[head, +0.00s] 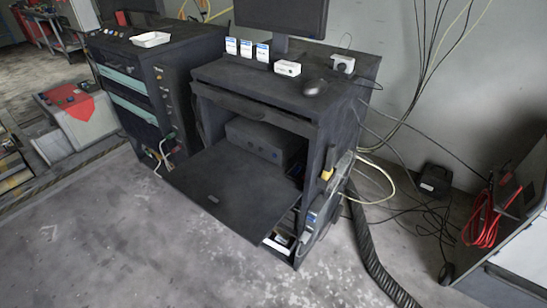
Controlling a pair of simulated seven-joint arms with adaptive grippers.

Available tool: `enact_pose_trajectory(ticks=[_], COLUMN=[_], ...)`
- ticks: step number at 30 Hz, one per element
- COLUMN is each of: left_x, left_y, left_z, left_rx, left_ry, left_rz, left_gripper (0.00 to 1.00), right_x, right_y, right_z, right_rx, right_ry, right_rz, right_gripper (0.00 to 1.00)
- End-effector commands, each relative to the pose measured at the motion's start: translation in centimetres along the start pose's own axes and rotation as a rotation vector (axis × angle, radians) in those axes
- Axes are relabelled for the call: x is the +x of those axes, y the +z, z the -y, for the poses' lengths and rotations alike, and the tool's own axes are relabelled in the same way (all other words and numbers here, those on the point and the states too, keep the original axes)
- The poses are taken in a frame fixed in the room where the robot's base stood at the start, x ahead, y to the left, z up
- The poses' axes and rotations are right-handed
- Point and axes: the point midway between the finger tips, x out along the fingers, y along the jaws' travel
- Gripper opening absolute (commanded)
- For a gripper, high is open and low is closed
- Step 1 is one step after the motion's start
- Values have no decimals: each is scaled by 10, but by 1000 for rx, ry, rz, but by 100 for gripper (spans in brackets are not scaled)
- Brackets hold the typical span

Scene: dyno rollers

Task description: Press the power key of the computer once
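The computer (265,142) is a dark box lying inside the open compartment of a black cabinet (318,140). Its front faces outward and carries small bluish spots near its lower part; which of them is the power key is too small to tell. The cabinet's front flap (225,198) is folded down in front of the computer and leaves its front exposed. Neither of my grippers is in the head view.
A monitor (282,16), white cards, a small white box (287,68) and a mouse (314,87) are on the cabinet top. A second cabinet (140,85) stands at left. Cables and a hose (370,255) run at right. The floor in front is clear.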

Motion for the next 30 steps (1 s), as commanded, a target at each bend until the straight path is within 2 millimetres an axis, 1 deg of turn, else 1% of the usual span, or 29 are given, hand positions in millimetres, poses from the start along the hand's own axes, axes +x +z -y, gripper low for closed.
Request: enact_pose_trajectory(ticks=[20, 21, 30], left_x=[0, 0, 0], left_y=[0, 0, 0], left_z=[0, 0, 0], left_rx=[0, 0, 0], left_ry=[0, 0, 0], left_rz=[0, 0, 0], left_gripper=[44, 46, 12], right_x=[0, 0, 0], right_y=[0, 0, -1], right_z=[0, 0, 2], right_rx=[1, 1, 1], right_ry=[0, 0, -1], right_rz=[-1, -1, -1], right_gripper=[0, 0, 0])
